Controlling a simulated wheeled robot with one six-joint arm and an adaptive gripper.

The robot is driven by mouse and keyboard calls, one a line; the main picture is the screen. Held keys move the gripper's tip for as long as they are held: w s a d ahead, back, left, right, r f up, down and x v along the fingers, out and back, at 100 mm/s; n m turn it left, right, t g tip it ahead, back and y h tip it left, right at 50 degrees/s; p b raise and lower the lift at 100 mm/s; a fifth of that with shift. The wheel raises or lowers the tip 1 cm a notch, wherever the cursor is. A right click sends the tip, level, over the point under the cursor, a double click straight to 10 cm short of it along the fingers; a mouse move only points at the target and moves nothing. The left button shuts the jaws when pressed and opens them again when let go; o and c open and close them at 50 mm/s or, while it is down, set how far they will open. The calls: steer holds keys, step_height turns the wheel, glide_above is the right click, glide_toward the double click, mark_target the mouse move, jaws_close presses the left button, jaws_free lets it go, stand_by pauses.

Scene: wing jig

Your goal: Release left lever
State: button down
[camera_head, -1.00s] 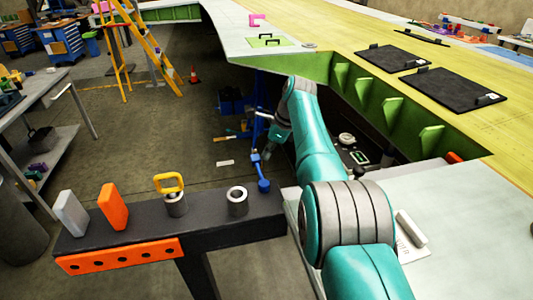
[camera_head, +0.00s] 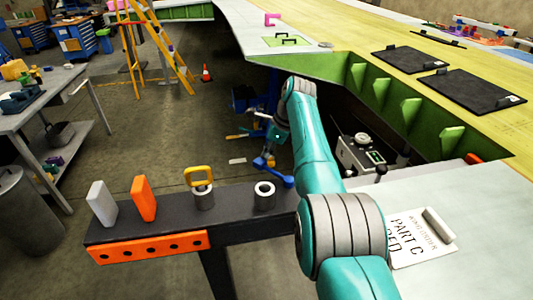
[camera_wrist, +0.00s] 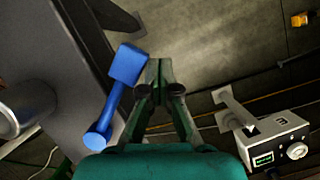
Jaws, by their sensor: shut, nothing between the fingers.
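A blue lever (camera_head: 274,172) shows beyond the dark bench, below the end of my arm. In the wrist view the blue lever (camera_wrist: 116,96) has a block-like end at the top and a round end at the bottom. My gripper (camera_wrist: 158,66) is shut with nothing between its fingers. Its tips lie just right of the lever's block end; I cannot tell whether they touch. In the head view my gripper (camera_head: 275,142) is small and partly hidden at the end of my teal arm.
A grey control box (camera_wrist: 272,138) with a knob stands right of my gripper. A dark bench (camera_head: 235,199) with orange and grey blocks, a yellow handle and a ring stands front left. The green-edged wing (camera_head: 380,90) overhangs at the right.

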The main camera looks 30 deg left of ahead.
steer(key=shift+s+a, duration=0.1)
steer(key=shift+s, duration=0.05)
stand_by(0.3)
steer(key=v, duration=1.2)
